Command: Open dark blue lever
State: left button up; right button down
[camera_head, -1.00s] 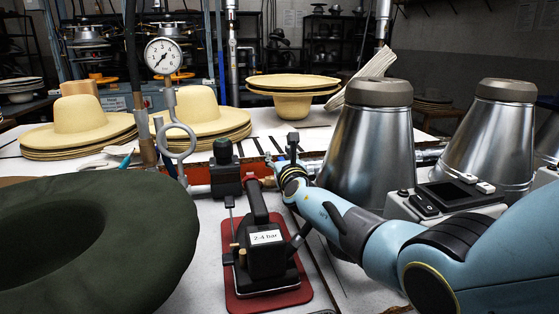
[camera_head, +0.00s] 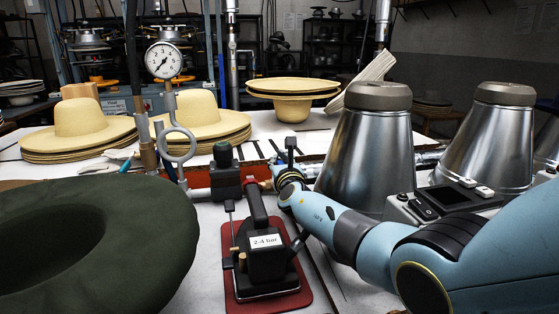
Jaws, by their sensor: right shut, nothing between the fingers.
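No lever shows a clearly dark blue colour. A dark upright handle (camera_head: 291,147) with a wider top stands behind my right wrist, and its lower end is hidden there. My left gripper is not in view.
A black iron labelled 2-4 bar (camera_head: 265,257) stands on a red mat (camera_head: 240,303) in front of the gripper. A dark green hat (camera_head: 150,225) fills the left front. Metal cones (camera_head: 365,150) stand to the right. A pressure gauge (camera_head: 164,60) rises at the back left.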

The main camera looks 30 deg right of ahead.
jog(key=shift+a+m+g+h, duration=0.15)
jog(key=shift+m+g+h, duration=0.15)
jog(key=shift+m+h, duration=0.35)
jog(key=c, duration=1.2)
grip_release()
jog(key=shift+c, duration=0.2)
jog(key=shift+r, duration=0.1)
notch_tip(320, 180, up, 10)
